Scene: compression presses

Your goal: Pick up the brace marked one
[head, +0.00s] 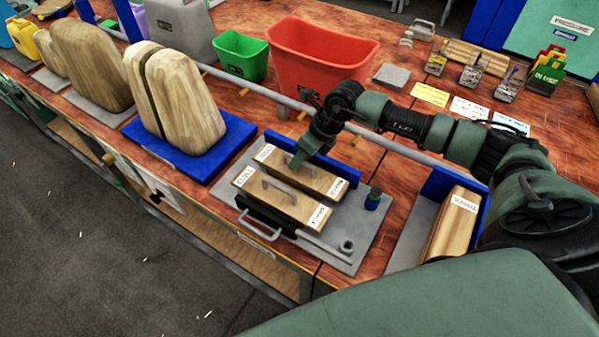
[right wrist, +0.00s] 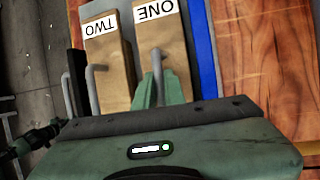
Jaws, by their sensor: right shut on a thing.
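The brace marked one is a wooden block with a metal handle and white labels. In the head view brace one (head: 322,182) is the rear of two blocks in the press, beside a blue wall. In the right wrist view brace one (right wrist: 150,62) is upside down in reading, label at the top. My right gripper (head: 298,160) is over it, shut on its handle; the fingertips show in the right wrist view (right wrist: 160,88). The brace marked two (head: 284,205) lies parallel in front, and shows left of brace one in the right wrist view (right wrist: 108,65). My left gripper is not seen.
A blue tray with wooden pads (head: 190,100) stands left. Another wooden block (head: 452,225) stands right. Red (head: 320,60) and green (head: 240,58) bins are behind.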

